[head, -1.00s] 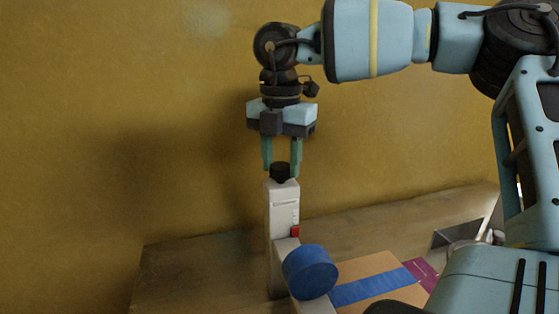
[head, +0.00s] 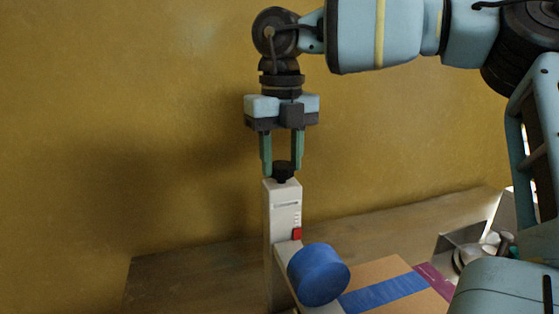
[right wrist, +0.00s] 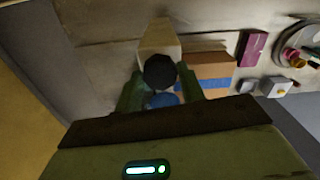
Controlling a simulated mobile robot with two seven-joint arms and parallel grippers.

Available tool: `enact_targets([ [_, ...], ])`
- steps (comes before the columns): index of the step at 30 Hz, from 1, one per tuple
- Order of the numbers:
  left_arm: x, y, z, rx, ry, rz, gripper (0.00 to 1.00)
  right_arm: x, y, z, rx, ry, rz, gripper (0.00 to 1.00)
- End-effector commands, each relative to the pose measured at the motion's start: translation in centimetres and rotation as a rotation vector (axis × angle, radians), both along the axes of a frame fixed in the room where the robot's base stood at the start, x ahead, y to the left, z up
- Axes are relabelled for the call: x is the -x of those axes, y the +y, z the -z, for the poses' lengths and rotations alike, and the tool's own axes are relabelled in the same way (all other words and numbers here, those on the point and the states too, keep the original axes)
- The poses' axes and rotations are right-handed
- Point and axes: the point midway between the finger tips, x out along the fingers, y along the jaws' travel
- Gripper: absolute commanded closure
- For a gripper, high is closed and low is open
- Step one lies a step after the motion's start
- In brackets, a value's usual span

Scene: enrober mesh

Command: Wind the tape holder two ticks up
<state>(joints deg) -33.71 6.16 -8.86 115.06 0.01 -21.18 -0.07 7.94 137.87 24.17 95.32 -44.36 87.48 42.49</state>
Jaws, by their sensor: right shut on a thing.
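The tape holder is a pale upright post (head: 283,210) with a black knob (head: 283,173) on top. A red marker (head: 297,234) sits on its right side, below a short column of tick marks. A blue tape roll (head: 319,274) is on its lower front. My right gripper (head: 283,167) points straight down and is shut on the knob, one finger on each side. The knob also shows in the right wrist view (right wrist: 160,72), between the fingers, hiding part of the holder. My left gripper is not in view.
A cardboard box (head: 387,268) with a blue tape strip lies right of the holder on the wooden bench (head: 190,272). A magenta item (head: 434,280) and a metal bin (head: 464,240) are farther right. A yellow wall stands behind. The bench left of the holder is clear.

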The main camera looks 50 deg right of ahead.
Motion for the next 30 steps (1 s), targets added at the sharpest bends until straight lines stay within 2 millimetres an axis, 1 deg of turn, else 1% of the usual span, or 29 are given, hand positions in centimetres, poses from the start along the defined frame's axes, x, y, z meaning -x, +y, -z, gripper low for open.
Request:
enact_targets([
  [9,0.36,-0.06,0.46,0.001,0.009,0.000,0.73,0.00,0.03,0.02,0.000,0.000,-0.301,0.84],
  [18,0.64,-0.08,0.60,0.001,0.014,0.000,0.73,0.02,0.00,0.00,0.001,0.001,-0.553,0.84],
  [24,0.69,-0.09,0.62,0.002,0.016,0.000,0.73,0.01,-0.01,-0.01,0.002,0.001,-0.670,0.84],
  [30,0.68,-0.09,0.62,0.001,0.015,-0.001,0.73,0.01,0.00,-0.02,0.001,0.000,-0.741,0.84],
])
